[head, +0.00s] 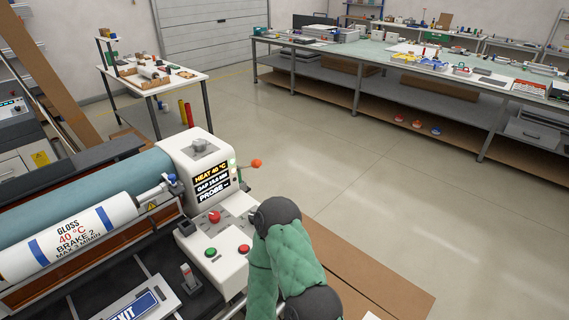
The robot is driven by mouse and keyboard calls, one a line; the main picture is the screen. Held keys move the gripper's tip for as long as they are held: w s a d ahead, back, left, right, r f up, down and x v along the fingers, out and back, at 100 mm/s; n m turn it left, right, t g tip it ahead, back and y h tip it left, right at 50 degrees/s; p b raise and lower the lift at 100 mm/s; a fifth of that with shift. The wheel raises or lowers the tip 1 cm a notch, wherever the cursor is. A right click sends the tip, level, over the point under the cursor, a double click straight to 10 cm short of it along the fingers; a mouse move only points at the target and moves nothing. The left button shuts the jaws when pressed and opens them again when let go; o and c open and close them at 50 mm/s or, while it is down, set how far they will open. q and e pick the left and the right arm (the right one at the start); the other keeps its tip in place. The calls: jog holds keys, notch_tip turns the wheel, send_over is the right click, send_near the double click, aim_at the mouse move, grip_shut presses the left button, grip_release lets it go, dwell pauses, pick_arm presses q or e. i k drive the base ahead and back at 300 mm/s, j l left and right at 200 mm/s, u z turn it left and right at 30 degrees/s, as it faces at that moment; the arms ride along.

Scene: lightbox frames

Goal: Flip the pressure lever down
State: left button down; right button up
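The pressure lever (256,163) has an orange ball knob on a short rod at the right side of the white laminator end housing (187,158). The rod points out to the right, close to level in the picture. A green-sleeved arm of mine with dark joints rises from the bottom edge, its bend just below and right of the lever, apart from it in the picture. Neither of my grippers shows in the head view. The housing's display (212,184) reads HEAT 40 °C, a GAP value and PROBE.
A red button (214,216) and a green button (210,252) sit on the control panel below the display. A gloss film roll (70,237) lies along the laminator. A long workbench (400,66) stands at the back. The floor right of the lever is mostly clear.

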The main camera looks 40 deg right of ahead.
aim_at(255, 162)
jog(key=i+l+z, duration=0.1)
jog(key=l+z, duration=0.15)
jog(key=i+l+z, duration=0.25)
jog(key=l+z, duration=0.3)
jog(key=k+l+u, duration=0.15)
jog(key=u, duration=0.35)
